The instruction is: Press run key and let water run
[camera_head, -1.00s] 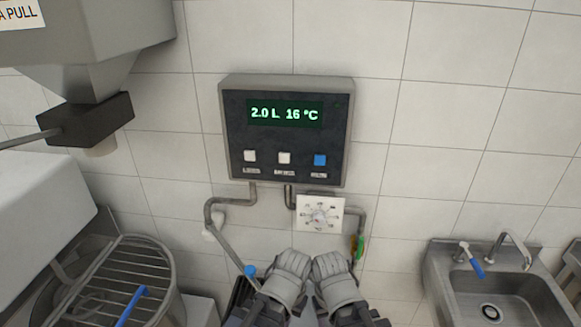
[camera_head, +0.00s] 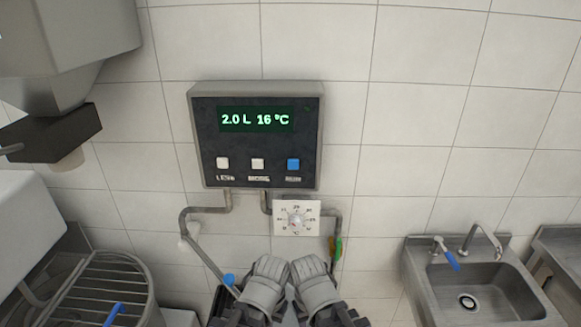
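A dark wall control box (camera_head: 256,137) hangs on the tiles, its green display (camera_head: 256,119) reading "2.0 L 16 °C". Below the display are two white keys, the left one (camera_head: 222,163) and the middle one (camera_head: 257,164), and a blue key (camera_head: 293,165) at the right. Their labels are too small to read surely. My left gripper (camera_head: 270,266) and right gripper (camera_head: 308,268) are side by side at the bottom centre, below the box and apart from the keys. Their fingertips are not clear enough to show whether they are open. No running water is visible.
A white temperature dial (camera_head: 297,218) sits under the box between pipes (camera_head: 207,210). A blue-tipped lever (camera_head: 229,280) is close left of my grippers. A wire-guarded mixer bowl (camera_head: 92,285) is at lower left, a steel sink (camera_head: 478,285) at lower right. The wall before the keys is unobstructed.

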